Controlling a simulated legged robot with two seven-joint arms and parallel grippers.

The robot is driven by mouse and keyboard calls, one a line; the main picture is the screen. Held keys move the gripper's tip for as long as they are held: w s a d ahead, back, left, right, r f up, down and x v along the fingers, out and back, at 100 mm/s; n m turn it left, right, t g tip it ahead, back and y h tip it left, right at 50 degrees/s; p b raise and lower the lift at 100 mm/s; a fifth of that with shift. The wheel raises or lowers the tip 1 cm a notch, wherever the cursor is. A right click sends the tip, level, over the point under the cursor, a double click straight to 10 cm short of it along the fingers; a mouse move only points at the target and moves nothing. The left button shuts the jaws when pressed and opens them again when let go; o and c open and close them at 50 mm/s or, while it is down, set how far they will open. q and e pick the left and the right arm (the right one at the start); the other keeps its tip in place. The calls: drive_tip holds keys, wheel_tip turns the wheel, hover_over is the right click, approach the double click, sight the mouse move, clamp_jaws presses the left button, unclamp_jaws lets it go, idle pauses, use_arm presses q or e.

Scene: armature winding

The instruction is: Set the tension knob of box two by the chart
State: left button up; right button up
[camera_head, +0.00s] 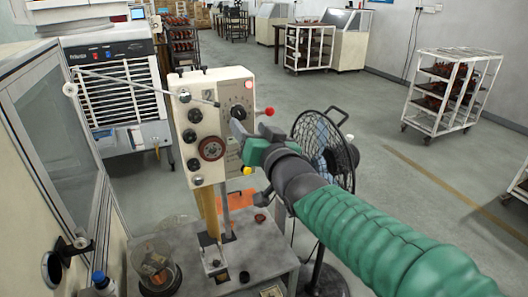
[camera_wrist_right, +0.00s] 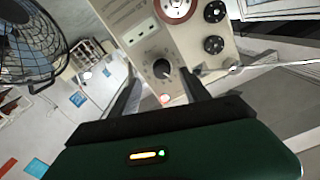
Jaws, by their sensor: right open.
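Box two (camera_head: 203,122), a cream control box marked with a 2, stands on a post at the bench. In the right wrist view the knob (camera_wrist_right: 162,68) shows between the fingertips of my open right gripper (camera_wrist_right: 160,76), with space on both sides. I cannot tell whether the fingers touch it. The dial's marks are too small to read. I cannot make out a readable chart. My left gripper is out of view.
A red-tipped lever (camera_head: 269,111) sticks out right of the box, and a thin rod (camera_head: 140,86) reaches left. A caged fan (camera_head: 325,145) stands close behind my right arm. A glass jar (camera_head: 155,268) stands on the bench (camera_head: 262,250) below.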

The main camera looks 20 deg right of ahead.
drive_tip(key=s+p, duration=1)
drive_tip(key=shift+s+p, duration=0.35)
drive_tip(key=shift+p, duration=0.05)
drive_tip(key=shift+w+f, duration=0.15)
drive_tip(key=shift+w, duration=0.05)
drive_tip(key=s+f+n+g+b, duration=0.1)
drive_tip(key=s+f+g+b, duration=0.25)
drive_tip(key=f, duration=1.05)
drive_tip(key=s+f+n+g+b, duration=0.15)
drive_tip(key=f+g+b, duration=0.3)
drive_tip(key=f, duration=0.95)
drive_tip(key=s+f+g+b, duration=0.2)
drive_tip(key=s+f+g, duration=0.5)
drive_tip(key=s+f, duration=0.3)
wheel_tip(320, 180, down, 2)
drive_tip(key=shift+s+f+n+h, duration=0.25)
drive_tip(key=shift+s+n+h, duration=0.05)
drive_tip(key=shift+s+n, duration=0.1)
